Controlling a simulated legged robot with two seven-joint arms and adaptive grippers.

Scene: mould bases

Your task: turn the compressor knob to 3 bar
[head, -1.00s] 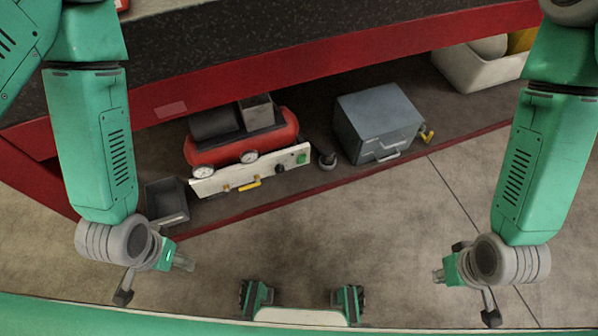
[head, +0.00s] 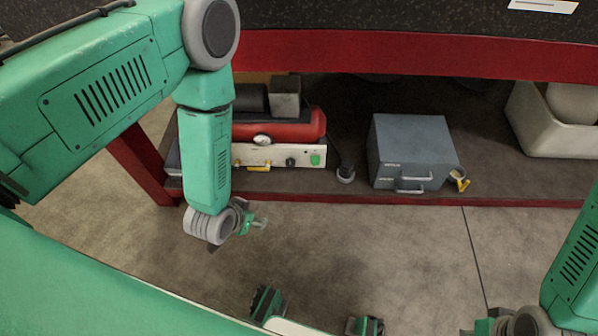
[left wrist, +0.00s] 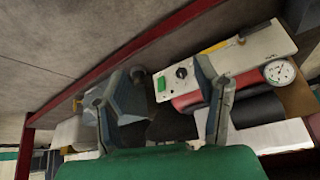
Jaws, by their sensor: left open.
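The red compressor (head: 300,128) stands on the low shelf in the head view, partly hidden behind my left arm. Its white front panel (head: 238,152) carries a black knob (head: 291,162), with a green button (head: 315,160) to the right of it. The left wrist view also shows the black knob (left wrist: 181,72) and a round white gauge (left wrist: 279,72). The knob's setting is too small to read. My left gripper (head: 259,222) is open and empty, in front of and below the panel, apart from the knob. My right gripper (head: 472,330) is at the bottom edge, its jaws unclear.
A grey metal box (head: 410,150) with handles stands on the shelf right of the compressor. A white bin (head: 540,125) is farther right. The red bench edge (head: 400,55) overhangs the shelf. The floor (head: 380,245) in front is clear.

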